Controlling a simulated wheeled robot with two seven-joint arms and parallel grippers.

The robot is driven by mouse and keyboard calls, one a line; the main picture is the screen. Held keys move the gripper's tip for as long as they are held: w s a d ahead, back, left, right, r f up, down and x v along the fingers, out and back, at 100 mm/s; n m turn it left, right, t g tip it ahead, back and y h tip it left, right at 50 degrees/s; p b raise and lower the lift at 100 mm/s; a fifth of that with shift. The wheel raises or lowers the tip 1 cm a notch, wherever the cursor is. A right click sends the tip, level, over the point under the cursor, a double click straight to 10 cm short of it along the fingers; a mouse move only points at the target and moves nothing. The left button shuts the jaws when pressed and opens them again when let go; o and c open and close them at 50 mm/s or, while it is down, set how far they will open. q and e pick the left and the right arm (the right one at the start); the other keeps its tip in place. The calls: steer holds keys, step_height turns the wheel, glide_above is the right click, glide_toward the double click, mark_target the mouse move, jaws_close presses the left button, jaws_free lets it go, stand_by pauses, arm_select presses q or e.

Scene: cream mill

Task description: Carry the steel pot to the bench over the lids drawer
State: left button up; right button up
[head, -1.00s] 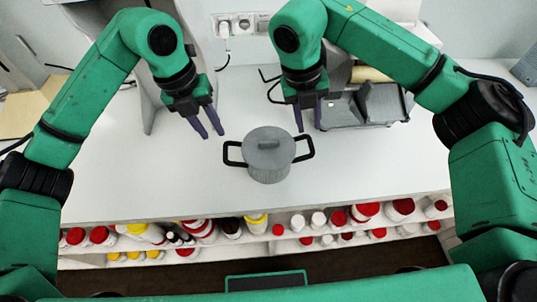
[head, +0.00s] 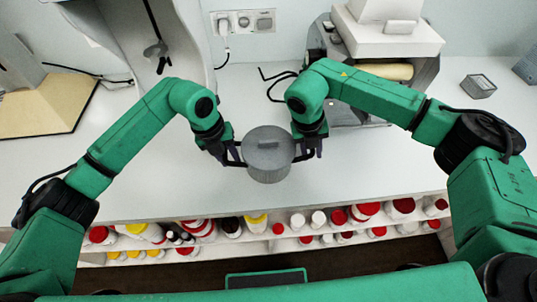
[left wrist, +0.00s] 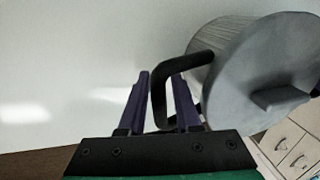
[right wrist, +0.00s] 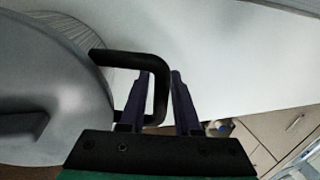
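The steel pot (head: 269,160) stands on the white bench, its grey lid (head: 268,146) on top and a black handle on each side. My left gripper (head: 229,155) is at the left handle. In the left wrist view the handle (left wrist: 158,97) lies between its parted purple fingers (left wrist: 163,95). My right gripper (head: 310,150) is at the right handle. In the right wrist view that handle (right wrist: 160,95) lies between its parted fingers (right wrist: 160,95). Both grippers look open around the handles, with gaps showing.
Shelves below the bench's front edge hold several red-, white- and yellow-capped bottles (head: 368,209). A machine with a white top (head: 395,35) stands behind my right arm. A small grey box (head: 478,86) lies at right. The bench left of my left arm is mostly clear.

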arm_select(q)
jaws_close()
arm_select(e)
jaws_close()
stand_by(1.0)
